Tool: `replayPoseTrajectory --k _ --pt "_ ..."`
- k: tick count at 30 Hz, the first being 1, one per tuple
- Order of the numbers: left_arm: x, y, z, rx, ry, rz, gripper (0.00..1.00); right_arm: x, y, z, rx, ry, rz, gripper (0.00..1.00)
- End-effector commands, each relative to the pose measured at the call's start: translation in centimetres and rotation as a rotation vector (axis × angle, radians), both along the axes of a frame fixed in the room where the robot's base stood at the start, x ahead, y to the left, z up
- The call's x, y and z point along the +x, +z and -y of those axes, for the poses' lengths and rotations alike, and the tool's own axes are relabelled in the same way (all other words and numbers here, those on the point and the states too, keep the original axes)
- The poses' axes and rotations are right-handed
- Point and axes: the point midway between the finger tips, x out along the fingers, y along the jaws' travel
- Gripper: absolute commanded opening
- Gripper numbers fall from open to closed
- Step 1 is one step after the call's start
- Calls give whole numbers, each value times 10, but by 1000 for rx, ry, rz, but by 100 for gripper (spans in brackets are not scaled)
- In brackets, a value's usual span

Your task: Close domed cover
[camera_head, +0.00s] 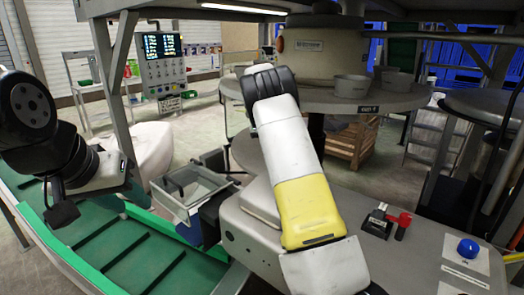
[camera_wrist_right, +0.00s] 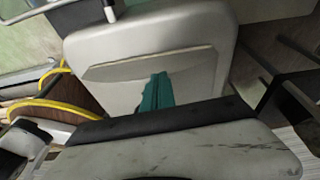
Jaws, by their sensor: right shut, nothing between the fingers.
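A grey machine housing with rounded corners (camera_wrist_right: 150,45) fills the upper middle of the right wrist view. It has a raised lip and a teal strip (camera_wrist_right: 157,92) below it. In the head view a low grey raised part (camera_head: 258,203) of the machine shows, partly hidden behind my white and yellow right arm. I cannot tell for sure which part is the domed cover. My right gripper is hidden in the head view; its dark edge (camera_wrist_right: 150,122) crosses the right wrist view below the housing, shut and empty. My left gripper (camera_head: 62,213) hangs at the left, fingers unclear.
A green conveyor (camera_head: 130,260) runs along the lower left, with a clear bin (camera_head: 190,190) beside it. A round grey table (camera_head: 395,101) carries bowls behind.

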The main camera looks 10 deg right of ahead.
Motion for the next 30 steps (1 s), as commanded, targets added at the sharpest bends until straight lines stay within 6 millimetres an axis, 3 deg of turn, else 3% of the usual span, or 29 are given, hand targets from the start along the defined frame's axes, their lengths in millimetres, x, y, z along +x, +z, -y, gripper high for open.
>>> replayPoseTrajectory --k 8,23,26,30 --pt "0 0 0 0 0 0 36 6 -12 -4 1 0 2 0" --pt "0 0 0 0 0 0 36 6 -14 -5 2 1 1 0" --pt "0 0 0 0 0 0 36 7 -10 -6 2 2 1 0" --pt "0 0 0 0 0 0 36 13 9 -8 1 1 6 0"
